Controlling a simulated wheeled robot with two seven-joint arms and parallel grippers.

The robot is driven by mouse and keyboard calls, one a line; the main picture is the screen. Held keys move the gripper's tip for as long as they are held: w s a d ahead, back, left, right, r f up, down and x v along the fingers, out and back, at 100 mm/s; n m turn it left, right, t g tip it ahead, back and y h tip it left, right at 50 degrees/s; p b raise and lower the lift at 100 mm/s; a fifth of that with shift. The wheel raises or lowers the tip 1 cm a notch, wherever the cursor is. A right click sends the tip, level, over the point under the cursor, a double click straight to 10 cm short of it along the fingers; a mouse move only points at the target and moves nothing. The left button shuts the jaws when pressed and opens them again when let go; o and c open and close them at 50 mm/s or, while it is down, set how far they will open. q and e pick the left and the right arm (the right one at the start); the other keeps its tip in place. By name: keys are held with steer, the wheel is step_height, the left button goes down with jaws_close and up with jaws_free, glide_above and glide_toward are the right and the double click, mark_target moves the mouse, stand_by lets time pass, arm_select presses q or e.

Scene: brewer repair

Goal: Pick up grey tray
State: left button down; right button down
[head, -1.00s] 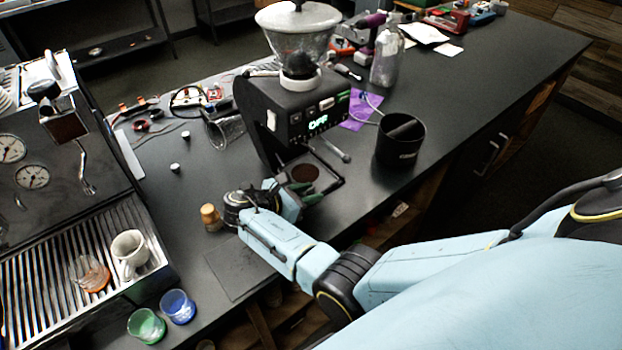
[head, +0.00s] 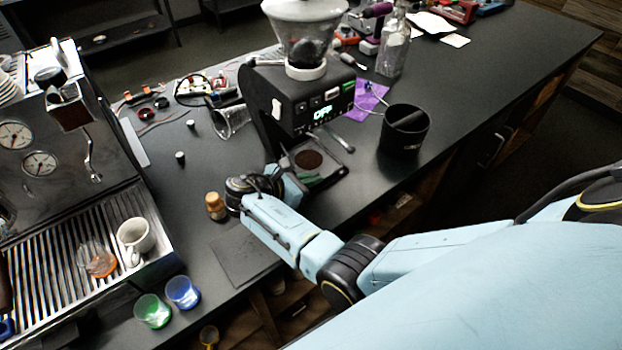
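The grey tray (head: 337,160) lies on the dark counter at the foot of the black grinder (head: 304,98). A round dark-brown patch, like coffee grounds, sits on it. My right gripper (head: 303,184) reaches in at the tray's near left edge. Its fingertips are small and partly hidden by my wrist, so I cannot tell whether they are open, shut or touching the tray. My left gripper is not in view.
A black bin (head: 404,132) stands right of the tray. A wooden-topped tamper (head: 215,206) is just left of my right wrist. The espresso machine (head: 40,165), green cup (head: 152,311) and blue cup (head: 182,292) are at left.

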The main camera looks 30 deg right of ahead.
steer(key=s+d+p, duration=0.1)
steer(key=s+p, duration=0.1)
steer(key=s, duration=1.6)
steer(key=shift+d+p, duration=0.2)
steer(key=shift+p, duration=0.1)
